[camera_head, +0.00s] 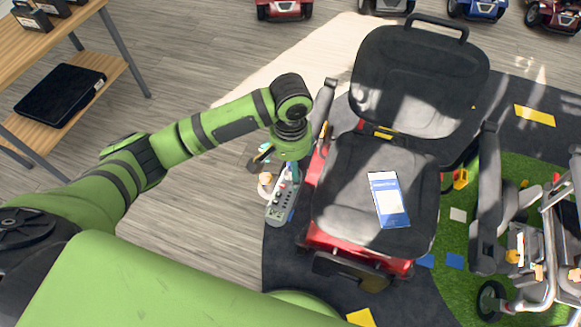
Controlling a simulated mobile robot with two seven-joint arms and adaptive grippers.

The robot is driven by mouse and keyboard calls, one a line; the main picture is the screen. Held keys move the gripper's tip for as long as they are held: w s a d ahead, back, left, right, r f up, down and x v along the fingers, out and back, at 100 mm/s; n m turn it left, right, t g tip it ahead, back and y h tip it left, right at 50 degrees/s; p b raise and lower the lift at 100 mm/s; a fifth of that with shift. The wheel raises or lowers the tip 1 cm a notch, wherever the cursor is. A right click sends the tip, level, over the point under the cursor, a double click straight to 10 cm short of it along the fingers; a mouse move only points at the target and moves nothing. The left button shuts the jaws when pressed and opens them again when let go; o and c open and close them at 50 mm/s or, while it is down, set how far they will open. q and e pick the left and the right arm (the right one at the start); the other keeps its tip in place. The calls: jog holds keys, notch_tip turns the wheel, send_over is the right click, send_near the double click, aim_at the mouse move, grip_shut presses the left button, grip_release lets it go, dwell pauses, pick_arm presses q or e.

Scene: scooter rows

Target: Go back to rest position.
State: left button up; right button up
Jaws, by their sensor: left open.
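My left arm (215,125) reaches in from the left, and its wrist points down beside the scooter's left armrest. My left gripper (270,168) is open below the wrist, partly hidden by it, just above the end of a grey control panel (280,205) with buttons. I cannot tell whether the fingers touch the panel. The red scooter (316,236) has a black seat, and a blue and white leaflet (388,200) lies on it. My right gripper is not in view.
A wooden shelf unit (60,45) with a black flat box (60,95) stands at the upper left. Other scooters (475,8) line the back. A grey-framed mobility device (545,240) stands at the right. The wooden floor (190,215) at the left is clear.

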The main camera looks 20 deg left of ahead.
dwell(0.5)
pick_arm(q)
jog(key=s+d+f+m+t+h, duration=0.2)
jog(key=s+d+f+h, duration=0.1)
jog(key=s+d, duration=0.4)
jog(key=s+a+f+t+y, duration=0.2)
jog(key=s+a+y, duration=0.1)
jog(key=s+a, duration=0.85)
notch_tip(320, 180, down, 24)
jog(key=s+a+f+g, duration=0.1)
jog(key=s+a+g, duration=0.1)
jog(key=a, duration=0.1)
jog(key=s+a+f+g, duration=0.1)
jog(key=s+a+f, duration=0.1)
jog(key=s+f, duration=1)
jog(key=s, duration=0.3)
